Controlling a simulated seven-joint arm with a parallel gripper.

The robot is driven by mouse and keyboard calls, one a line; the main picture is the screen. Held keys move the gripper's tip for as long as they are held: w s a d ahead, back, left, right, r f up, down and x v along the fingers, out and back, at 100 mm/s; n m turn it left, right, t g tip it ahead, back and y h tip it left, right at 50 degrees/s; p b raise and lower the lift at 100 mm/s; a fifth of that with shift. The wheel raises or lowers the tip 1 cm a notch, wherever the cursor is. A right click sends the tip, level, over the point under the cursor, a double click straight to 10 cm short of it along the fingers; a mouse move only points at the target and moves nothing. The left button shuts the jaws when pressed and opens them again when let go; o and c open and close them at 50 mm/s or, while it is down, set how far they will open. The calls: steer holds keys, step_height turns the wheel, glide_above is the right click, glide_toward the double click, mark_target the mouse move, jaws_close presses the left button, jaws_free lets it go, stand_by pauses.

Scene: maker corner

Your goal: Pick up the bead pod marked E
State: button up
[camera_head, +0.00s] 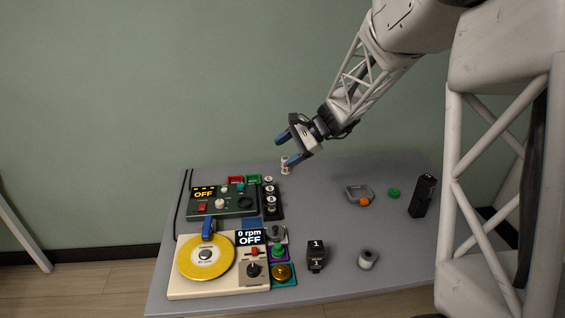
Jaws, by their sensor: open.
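My gripper (287,149), with blue fingertips, is open above the back edge of the table, at the end of the arm reaching in from the upper right. A small whitish spool-shaped piece (284,167) with a reddish tint stands at the back edge, just below the lower fingertip in the picture. I cannot tell whether they touch. Several small round-topped pieces (270,200) stand in a dark rack beside the green device. No letter E is readable, so I cannot tell which piece is the bead pod marked E.
A dark green device (235,203) reading OFF and a cream turntable unit (185,285) with a yellow disc fill the left. A grey tray (352,195) with an orange piece, a green piece (393,193), a black block (423,195), a dark dispenser (316,256) and a grey roll (367,259) lie right.

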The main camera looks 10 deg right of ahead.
steer(key=w+d+f+m+t+y, duration=0.1)
steer(key=w+d+f+m+t, duration=0.2)
steer(key=w+f, duration=0.5)
steer(key=w+d+f+m+t+y, duration=0.2)
steer(key=w+f+m, duration=0.3)
steer(key=w+f, duration=0.4)
steer(key=w+d+f+m+t+y, duration=0.1)
steer(key=w+d+f+m+t, duration=0.2)
steer(key=w+f, duration=0.6)
steer(key=shift+w+d+f+m+t+y, duration=0.1)
steer(key=shift+w+d+m+t, duration=0.15)
steer(key=shift+w, duration=0.35)
steer(key=shift+w+d+m+y, duration=0.15)
steer(key=shift+w+m, duration=0.2)
steer(key=shift+w, duration=0.3)
steer(key=shift+w+d+f+m+t+y, duration=0.1)
steer(key=shift+w+d+m+t, duration=0.15)
steer(key=shift+w, duration=0.35)
steer(key=shift+a, duration=0.1)
steer(key=shift+w+a, duration=0.3)
steer(key=shift+a, duration=0.2)
steer(key=shift+x, duration=3.15)
steer(key=c, duration=1)
